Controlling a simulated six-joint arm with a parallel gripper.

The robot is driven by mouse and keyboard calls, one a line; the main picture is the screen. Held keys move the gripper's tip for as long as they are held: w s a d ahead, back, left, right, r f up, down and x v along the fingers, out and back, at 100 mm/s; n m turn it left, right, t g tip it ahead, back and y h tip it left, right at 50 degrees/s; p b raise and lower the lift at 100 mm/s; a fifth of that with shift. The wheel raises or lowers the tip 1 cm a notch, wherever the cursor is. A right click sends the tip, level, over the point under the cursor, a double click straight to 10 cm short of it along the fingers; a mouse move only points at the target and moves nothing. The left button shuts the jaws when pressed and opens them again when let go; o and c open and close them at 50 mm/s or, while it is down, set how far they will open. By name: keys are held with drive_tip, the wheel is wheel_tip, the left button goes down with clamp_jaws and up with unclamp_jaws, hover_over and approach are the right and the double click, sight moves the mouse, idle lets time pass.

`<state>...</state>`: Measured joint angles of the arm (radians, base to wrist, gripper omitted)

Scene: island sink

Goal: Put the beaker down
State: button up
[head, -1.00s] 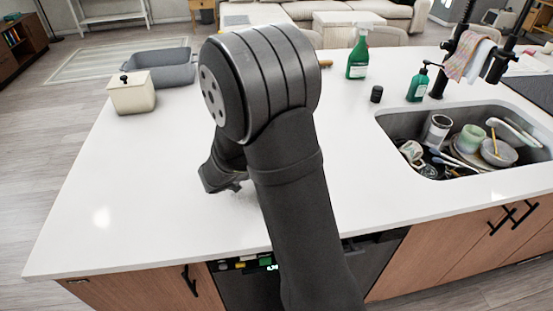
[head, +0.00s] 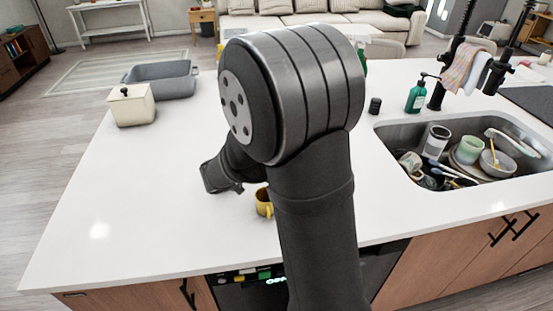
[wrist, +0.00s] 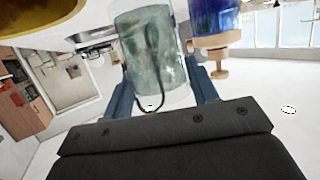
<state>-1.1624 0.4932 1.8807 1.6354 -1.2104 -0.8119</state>
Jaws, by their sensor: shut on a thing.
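The beaker (wrist: 150,55) is a clear, greenish glass vessel in the wrist view. It sits between the two blue fingers of my gripper (wrist: 163,90), which is shut on it. In the head view my own arm hides the beaker and the fingertips. Whether the beaker touches the countertop (head: 150,215) cannot be told.
A yellow mug (head: 264,203) stands on the counter beside my arm. A blue vessel (wrist: 215,18) is close to the beaker in the wrist view. A cream lidded box (head: 132,106) and grey tub (head: 165,80) are back left; the sink (head: 385,145) is right. The left counter is clear.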

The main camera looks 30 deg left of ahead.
drive_tip(key=w+d+r, duration=0.2)
drive_tip(key=d+r, duration=0.4)
drive_tip(key=d, duration=0.3)
drive_tip(key=shift+w+d, duration=0.15)
drive_tip(key=shift+d, duration=0.1)
drive_tip(key=shift+d, duration=0.1)
idle(0.3)
drive_tip(key=shift+w, duration=0.1)
